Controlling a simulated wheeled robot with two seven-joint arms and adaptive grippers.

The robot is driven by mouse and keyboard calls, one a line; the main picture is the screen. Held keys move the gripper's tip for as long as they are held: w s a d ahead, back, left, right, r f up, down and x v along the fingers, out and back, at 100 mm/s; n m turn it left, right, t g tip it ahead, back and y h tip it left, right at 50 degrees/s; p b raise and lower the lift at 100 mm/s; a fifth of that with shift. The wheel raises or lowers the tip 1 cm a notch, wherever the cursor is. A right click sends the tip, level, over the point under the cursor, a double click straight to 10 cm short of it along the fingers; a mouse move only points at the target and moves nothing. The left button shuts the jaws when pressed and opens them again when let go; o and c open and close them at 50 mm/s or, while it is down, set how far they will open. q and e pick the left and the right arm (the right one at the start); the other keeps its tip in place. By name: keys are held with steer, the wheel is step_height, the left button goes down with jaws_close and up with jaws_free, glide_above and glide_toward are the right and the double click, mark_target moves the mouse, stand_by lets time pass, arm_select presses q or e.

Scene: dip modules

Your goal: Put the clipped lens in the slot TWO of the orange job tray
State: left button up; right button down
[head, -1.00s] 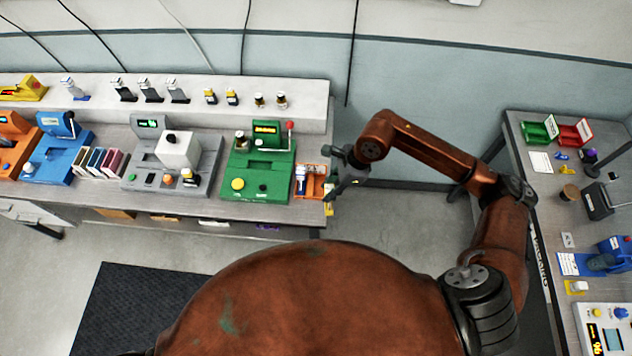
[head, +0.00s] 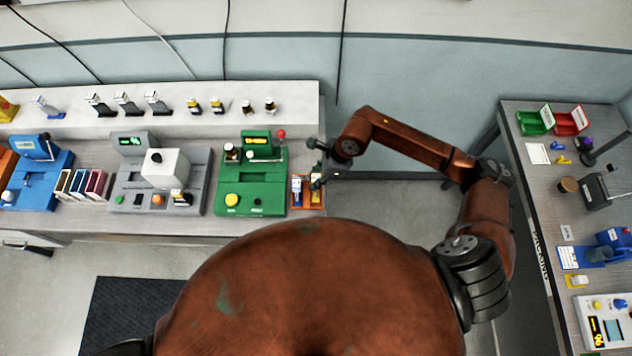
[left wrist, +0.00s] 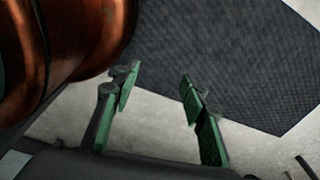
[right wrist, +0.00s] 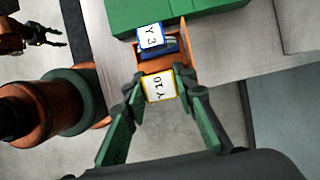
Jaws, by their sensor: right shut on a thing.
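The orange job tray (head: 307,207) stands at the right end of the left bench; its orange wall also shows in the right wrist view (right wrist: 182,66). A blue-framed piece with a white label (right wrist: 150,38) sits in one of its slots. My right gripper (right wrist: 161,88) is shut on the clipped lens (right wrist: 160,86), a yellow-framed piece with a white label. In the head view, my right gripper (head: 318,176) holds it at the tray's right part. I cannot tell whether it is in the slot or above it. My left gripper (left wrist: 158,90) is open and empty, over the floor.
A green machine (head: 252,185) stands just left of the tray. A grey machine (head: 160,180) and a blue one (head: 38,175) are farther left. Several small pieces stand on the raised shelf (head: 290,120). A second bench (head: 545,205) is at the right.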

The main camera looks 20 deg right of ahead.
step_height(320, 180, down, 4)
steer(key=shift+r+p, duration=0.15)
steer(key=shift+p, duration=0.3)
steer(key=shift+f, duration=0.25)
steer(key=c, duration=1.9)
jaws_free()
steer(key=o, duration=0.3)
steer(key=shift+r, duration=0.1)
arm_select(q)
steer(key=shift+w+d+r, duration=0.1)
steer(key=shift+w+r, duration=0.25)
steer(key=shift+w, duration=0.45)
